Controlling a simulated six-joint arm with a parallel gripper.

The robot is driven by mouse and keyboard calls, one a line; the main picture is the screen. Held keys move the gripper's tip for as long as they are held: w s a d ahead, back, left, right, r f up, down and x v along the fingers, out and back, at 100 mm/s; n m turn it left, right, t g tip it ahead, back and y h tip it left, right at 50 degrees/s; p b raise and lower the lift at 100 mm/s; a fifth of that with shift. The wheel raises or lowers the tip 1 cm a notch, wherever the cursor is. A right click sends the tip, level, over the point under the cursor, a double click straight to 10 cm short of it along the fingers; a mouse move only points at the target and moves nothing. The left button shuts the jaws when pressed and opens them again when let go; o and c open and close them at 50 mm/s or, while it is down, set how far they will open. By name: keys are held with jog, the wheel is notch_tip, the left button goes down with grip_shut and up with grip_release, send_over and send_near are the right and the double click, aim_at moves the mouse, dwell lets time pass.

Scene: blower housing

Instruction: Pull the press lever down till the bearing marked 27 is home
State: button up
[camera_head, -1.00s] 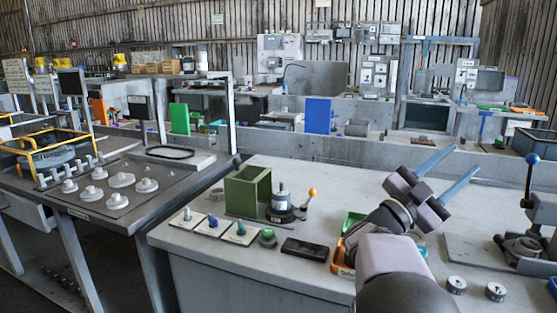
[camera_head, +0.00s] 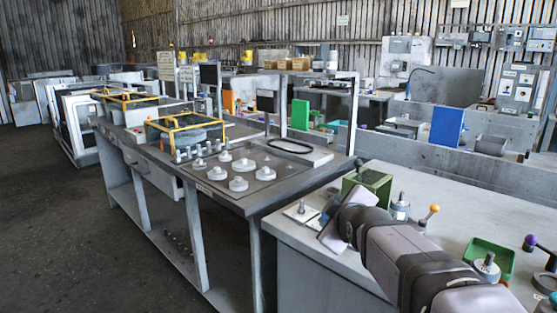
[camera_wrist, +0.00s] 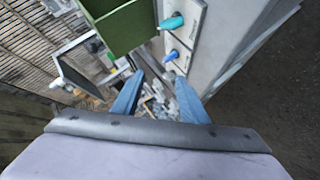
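No press with a bearing marked 27 can be made out in either view now, and no number is readable. A lever with an orange knob (camera_head: 433,209) stands by a small grey fixture (camera_head: 400,208) beside the green box.
The green box (camera_head: 368,181) stands just past my gripper; it also shows in the wrist view (camera_wrist: 122,24). Plates with coloured pegs (camera_wrist: 172,22) lie close by. A green tray (camera_head: 503,251) is at right.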

jog(key=s+a+f+n+g+p, duration=0.1)
jog(key=s+a+f+n+g, duration=0.1)
jog(key=s+a+f+g, duration=0.35)
jog(key=s+d+f+m+g, duration=0.2)
jog(key=s+f+m, duration=0.2)
jog(key=s+f, duration=0.35)
jog(key=s+d+f+m+g+p, duration=0.1)
jog(key=s+d+f+m+g, duration=0.25)
jog(key=s+f, duration=0.45)
jog(key=s+d+f+m+g, duration=0.1)
jog(key=s+d+f+m, duration=0.1)
jog(key=s+f+m, duration=0.5)
jog(key=s+r+n+p, duration=0.1)
jog(key=s+r+p, duration=0.1)
jog(key=r+p, duration=1)
jog(key=s+r+g+p, duration=0.1)
jog(key=s+r+p, duration=0.1)
jog(key=r+p, duration=1)
jog(key=shift+a+n, duration=0.15)
jog(key=shift+n, duration=0.2)
